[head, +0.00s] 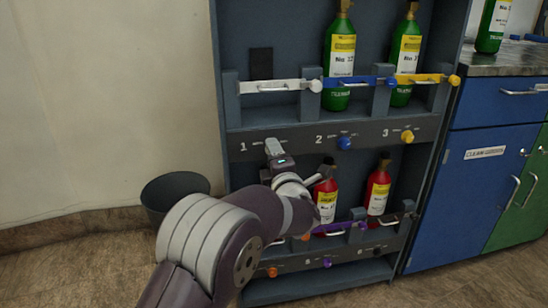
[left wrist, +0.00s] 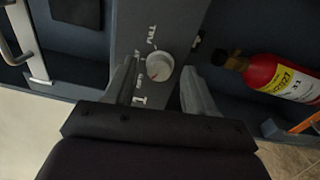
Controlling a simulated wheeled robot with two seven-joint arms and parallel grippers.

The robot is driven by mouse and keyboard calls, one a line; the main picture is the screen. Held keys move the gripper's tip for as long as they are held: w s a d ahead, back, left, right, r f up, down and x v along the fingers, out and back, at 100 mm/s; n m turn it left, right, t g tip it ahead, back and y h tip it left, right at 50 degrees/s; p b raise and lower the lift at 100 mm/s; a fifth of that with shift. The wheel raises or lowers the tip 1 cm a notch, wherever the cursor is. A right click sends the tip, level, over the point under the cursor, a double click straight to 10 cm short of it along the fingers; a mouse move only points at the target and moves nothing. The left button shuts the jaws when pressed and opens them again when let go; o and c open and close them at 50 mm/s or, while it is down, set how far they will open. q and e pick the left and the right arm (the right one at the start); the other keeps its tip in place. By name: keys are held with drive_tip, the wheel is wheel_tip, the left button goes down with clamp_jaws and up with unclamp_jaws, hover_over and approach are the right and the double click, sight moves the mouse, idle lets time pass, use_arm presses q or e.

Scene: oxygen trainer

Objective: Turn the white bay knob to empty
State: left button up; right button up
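The white bay knob (left wrist: 159,66) shows in the left wrist view on the grey panel by the number 1. A "FULL" label is at its upper side and smaller lettering is at its left. A small reddish mark shows on its face; its exact pointing is hard to read. My left gripper (left wrist: 159,80) is open, with one finger on each side of the knob and gaps visible. My right gripper is not in view.
The rack (head: 290,135) has a white bar (head: 280,86) across bay 1, where no bottle shows. Green bottles (head: 340,60) stand in bays 2 and 3, above a blue knob (head: 345,143) and a yellow knob (head: 407,136). Red bottles (head: 378,185) stand below. A bin (head: 175,190) is left.

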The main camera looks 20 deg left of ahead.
use_arm(q)
drive_tip(key=p+v, duration=0.4)
drive_tip(key=v, duration=0.8)
drive_tip(key=shift+s+d, duration=0.25)
drive_tip(key=shift+s, duration=0.05)
